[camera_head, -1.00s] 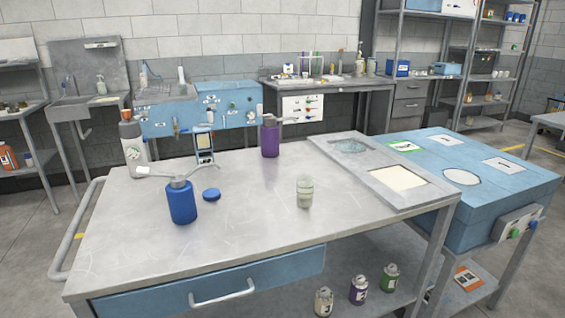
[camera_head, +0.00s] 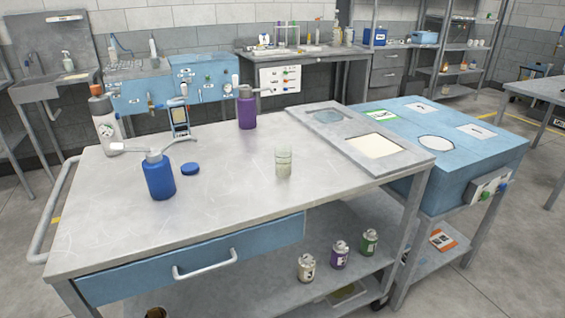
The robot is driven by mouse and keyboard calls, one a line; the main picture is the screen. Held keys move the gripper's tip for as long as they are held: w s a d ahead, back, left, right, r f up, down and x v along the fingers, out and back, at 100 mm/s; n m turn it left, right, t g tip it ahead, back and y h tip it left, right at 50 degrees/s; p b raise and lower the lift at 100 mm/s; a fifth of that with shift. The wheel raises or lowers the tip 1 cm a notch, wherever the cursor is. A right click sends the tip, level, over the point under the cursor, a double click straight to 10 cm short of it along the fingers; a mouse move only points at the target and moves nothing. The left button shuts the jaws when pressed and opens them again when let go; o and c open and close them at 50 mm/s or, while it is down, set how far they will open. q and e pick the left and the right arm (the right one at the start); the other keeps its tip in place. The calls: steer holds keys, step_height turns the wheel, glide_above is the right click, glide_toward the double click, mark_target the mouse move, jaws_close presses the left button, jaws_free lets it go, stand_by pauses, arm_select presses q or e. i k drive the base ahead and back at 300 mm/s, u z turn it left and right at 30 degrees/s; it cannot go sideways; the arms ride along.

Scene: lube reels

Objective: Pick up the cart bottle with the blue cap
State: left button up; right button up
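A blue bottle (camera_head: 159,181) with a white pump spout stands upright on the cart's grey top (camera_head: 225,205), left of middle. A loose blue disc-shaped cap (camera_head: 190,169) lies flat just right of it, apart from it. No bottle in view clearly wears a blue cap. On the cart's lower shelf stand three small bottles with greyish tops: one pale (camera_head: 306,269), one purple (camera_head: 340,257), one green (camera_head: 369,243). Neither of my grippers shows in the view.
On the top stand a purple pump bottle (camera_head: 247,110), a pale jar (camera_head: 283,162), a grey bottle with orange cap (camera_head: 105,128) and a small framed stand (camera_head: 180,118). A blue box unit (camera_head: 455,150) adjoins on the right. The front middle of the top is clear.

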mark_target(283, 161)
steer(key=z, duration=1.8)
steer(key=i, duration=1.45)
steer(key=u, duration=3.5)
